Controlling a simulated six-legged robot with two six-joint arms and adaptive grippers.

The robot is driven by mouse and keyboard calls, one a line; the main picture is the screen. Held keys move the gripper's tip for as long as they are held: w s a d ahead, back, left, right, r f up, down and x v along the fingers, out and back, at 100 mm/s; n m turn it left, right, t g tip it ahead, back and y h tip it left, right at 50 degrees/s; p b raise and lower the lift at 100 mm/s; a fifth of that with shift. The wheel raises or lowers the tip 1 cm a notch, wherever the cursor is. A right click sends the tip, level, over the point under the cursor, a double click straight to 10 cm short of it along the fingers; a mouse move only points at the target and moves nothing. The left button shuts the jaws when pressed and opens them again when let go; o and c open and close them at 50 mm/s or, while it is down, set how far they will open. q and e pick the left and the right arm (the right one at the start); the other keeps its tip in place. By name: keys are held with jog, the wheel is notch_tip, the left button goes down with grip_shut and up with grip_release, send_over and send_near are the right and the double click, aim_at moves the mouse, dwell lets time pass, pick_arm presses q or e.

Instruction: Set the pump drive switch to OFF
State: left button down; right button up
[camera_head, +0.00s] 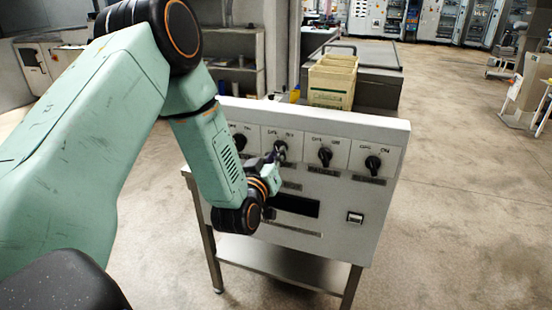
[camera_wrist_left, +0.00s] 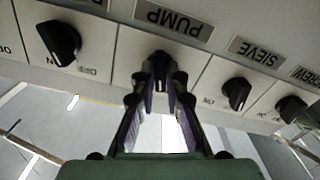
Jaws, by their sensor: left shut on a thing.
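The pump drive switch is a black rotary knob (camera_wrist_left: 161,68) on a white plate, next to an upside-down PUMP label (camera_wrist_left: 173,19) in the left wrist view. My left gripper (camera_wrist_left: 160,80) has one finger on each side of this knob and is shut on it. The knob's pale mark points roughly straight down in that view; its OFF and ON lettering is hidden by the fingers. In the head view my left gripper (camera_head: 276,160) reaches the row of knobs on the white control panel (camera_head: 340,205). My right gripper is not in view.
The SIEVE knob (camera_wrist_left: 237,93) and another knob (camera_wrist_left: 62,42) flank the pump knob closely. A dark display slot (camera_head: 297,205) and a small rocker switch (camera_head: 355,217) sit lower on the panel. A beige crate (camera_head: 332,82) stands behind. The floor right of the panel is clear.

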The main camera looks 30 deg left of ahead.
pick_arm(q)
jog(key=shift+s+f+n, duration=0.1)
jog(key=shift+f+n, duration=0.05)
jog(key=shift+n, duration=0.25)
jog(key=c, duration=1.4)
grip_release()
jog(key=v, duration=1.2)
